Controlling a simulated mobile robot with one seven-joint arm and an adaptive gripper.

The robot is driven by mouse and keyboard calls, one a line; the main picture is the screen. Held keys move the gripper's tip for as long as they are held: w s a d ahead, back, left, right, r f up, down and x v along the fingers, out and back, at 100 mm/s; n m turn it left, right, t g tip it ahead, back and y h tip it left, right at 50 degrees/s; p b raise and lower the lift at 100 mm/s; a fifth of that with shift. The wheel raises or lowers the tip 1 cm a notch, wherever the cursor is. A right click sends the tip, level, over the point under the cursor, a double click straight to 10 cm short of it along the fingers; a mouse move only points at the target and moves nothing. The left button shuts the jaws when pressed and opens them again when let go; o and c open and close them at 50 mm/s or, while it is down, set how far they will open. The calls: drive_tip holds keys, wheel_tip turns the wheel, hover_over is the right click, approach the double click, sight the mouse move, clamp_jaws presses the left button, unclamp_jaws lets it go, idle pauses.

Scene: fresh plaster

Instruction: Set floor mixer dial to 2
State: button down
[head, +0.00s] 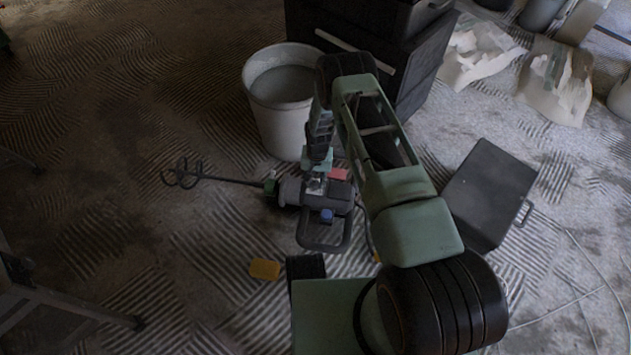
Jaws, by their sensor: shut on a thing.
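The floor mixer (298,194) lies on its side on the ridged floor, its shaft and spiral paddle (183,173) pointing left. Its dark handle loop (325,240) is nearest me. A blue part (327,215) and a red part (339,174) show on its body. My gripper (315,185) reaches down onto the top of the mixer body and is shut on what appears to be its dial. The fingers hide the dial, and I cannot read its setting.
A pale bucket (264,112) stands just behind the mixer, close to my arm. Black stacked cases (400,62) stand behind it. A dark box (490,190) is at the right. A yellow block (264,269) lies in front. The floor at left is mostly clear.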

sight(317, 183)
drive_tip(key=n, duration=0.4)
drive_tip(key=shift+n, duration=1.8)
drive_tip(key=c, duration=1.7)
unclamp_jaws()
drive_tip(key=shift+r, duration=0.1)
drive_tip(key=r, duration=1.2)
drive_tip(key=shift+w+d, duration=0.1)
drive_tip(key=shift+d, duration=0.1)
